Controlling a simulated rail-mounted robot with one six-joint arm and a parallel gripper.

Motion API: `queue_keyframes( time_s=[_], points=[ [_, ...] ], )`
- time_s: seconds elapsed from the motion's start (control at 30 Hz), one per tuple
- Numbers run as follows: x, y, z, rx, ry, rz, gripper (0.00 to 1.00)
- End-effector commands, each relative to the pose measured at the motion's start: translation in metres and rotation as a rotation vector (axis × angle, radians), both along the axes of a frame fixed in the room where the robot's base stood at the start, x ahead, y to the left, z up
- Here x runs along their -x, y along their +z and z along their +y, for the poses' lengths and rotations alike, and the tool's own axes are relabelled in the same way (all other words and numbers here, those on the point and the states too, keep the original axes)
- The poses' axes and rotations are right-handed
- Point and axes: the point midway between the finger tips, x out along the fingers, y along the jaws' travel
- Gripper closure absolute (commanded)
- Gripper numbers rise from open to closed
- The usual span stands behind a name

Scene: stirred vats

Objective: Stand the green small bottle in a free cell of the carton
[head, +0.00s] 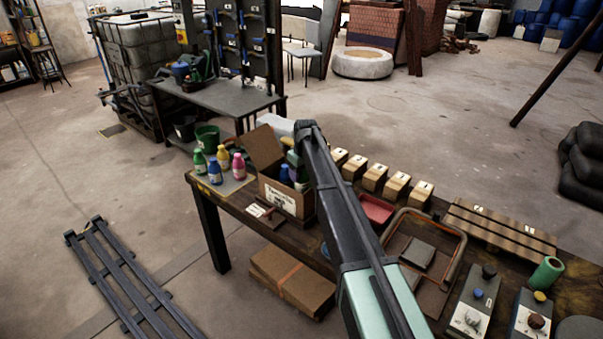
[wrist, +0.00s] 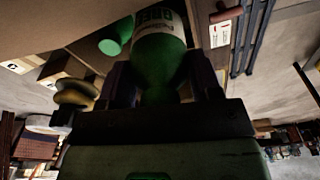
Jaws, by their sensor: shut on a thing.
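My gripper is shut on a green bottle (wrist: 158,58) with a pale label. In the wrist view its two fingers (wrist: 163,88) close around the bottle's narrower end. In the head view my arm reaches to the open cardboard carton (head: 283,198), and the gripper is mostly hidden behind the arm. A blue bottle (head: 285,174) shows inside the carton. The cells and the held bottle's base are hidden, so I cannot tell whether it is inside a cell. Another green rounded thing (wrist: 117,37) shows beside the held bottle; I cannot tell what it is.
Green (head: 199,162), blue (head: 215,173), yellow (head: 223,158) and pink (head: 238,167) bottles stand left of the carton. A raised flap (head: 263,148) stands at its back left. Several wooden blocks (head: 375,177) and a red tray (head: 376,208) lie to the right.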

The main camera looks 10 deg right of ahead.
Motion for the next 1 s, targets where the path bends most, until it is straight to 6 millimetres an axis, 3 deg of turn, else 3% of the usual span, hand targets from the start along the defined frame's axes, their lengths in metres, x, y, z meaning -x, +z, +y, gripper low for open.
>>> queue_keyframes(
  time_s=[0.17, 0.2, 0.37, 0.67, 1.0],
  points=[
    [0.0, 0.0, 0.0, 0.0, 0.0, 0.0, 0.73],
    [0.0, 0.0, 0.0, 0.0, 0.0, 0.0, 0.37],
    [0.0, 0.0, 0.0, 0.0, 0.0, 0.0, 0.12],
    [0.0, 0.003, 0.0, 0.0, 0.0, 0.0, 0.12],
    [0.0, 0.048, 0.0, 0.0, 0.0, 0.0, 0.12]
  ],
)
